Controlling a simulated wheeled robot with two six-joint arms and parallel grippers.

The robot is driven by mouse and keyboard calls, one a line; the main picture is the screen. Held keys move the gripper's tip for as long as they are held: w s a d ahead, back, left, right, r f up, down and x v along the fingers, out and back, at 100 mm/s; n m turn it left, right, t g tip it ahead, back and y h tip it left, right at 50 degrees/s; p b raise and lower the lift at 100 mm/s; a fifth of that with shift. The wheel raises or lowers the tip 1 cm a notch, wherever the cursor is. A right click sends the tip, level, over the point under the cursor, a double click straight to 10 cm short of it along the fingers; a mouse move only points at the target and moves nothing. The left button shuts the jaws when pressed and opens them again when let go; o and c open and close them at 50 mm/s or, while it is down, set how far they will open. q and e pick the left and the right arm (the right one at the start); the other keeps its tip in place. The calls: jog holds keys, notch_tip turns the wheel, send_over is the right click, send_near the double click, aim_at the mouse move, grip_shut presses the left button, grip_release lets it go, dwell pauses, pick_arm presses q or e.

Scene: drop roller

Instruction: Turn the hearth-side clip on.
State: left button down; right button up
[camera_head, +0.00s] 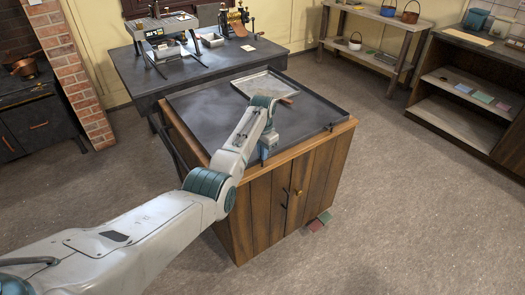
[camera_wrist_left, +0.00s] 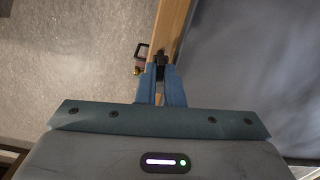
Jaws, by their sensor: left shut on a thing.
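The wooden cabinet (camera_head: 270,205) stands in the middle of the head view with a dark, rimmed tray top (camera_head: 205,105). My left gripper (camera_head: 264,157) is at the cabinet's front edge, pointing down. In the left wrist view my left gripper (camera_wrist_left: 161,80) is shut on a small black clip (camera_wrist_left: 160,58) at the wooden edge beside the tray. In the head view the gripper hides this clip. Its exact setting cannot be told. Another small dark clip (camera_head: 331,127) sits farther right along the same edge. My right gripper is out of view.
A light framed panel (camera_head: 262,82) lies on the tray top. A brick pillar (camera_head: 75,75) and dark stove (camera_head: 35,120) stand at the left. A dark bench (camera_head: 135,75) is behind the cabinet. Shelves stand at the right. Red and green pieces (camera_head: 320,221) lie on the floor.

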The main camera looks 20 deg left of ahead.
pick_arm(q)
jog(key=n, duration=0.1)
jog(key=n+p, duration=0.1)
jog(key=shift+r+n, duration=0.2)
jog(key=shift+n, duration=0.1)
jog(key=n+p, duration=0.1)
jog(key=n, duration=0.1)
jog(key=shift+n+p, duration=0.3)
jog(key=shift+n, duration=0.1)
jog(key=n, duration=0.2)
jog(key=shift+a+n+p, duration=0.1)
jog(key=shift+n+p, duration=0.2)
jog(key=shift+p, duration=0.1)
jog(key=n+p, duration=0.1)
jog(key=n, duration=0.3)
jog(key=shift+f, duration=0.1)
jog(key=shift+n, duration=2.1)
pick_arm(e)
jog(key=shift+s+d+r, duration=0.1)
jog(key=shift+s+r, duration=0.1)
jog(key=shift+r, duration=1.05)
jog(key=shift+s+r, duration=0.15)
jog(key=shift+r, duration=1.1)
pick_arm(q)
jog(key=shift+w, duration=0.1)
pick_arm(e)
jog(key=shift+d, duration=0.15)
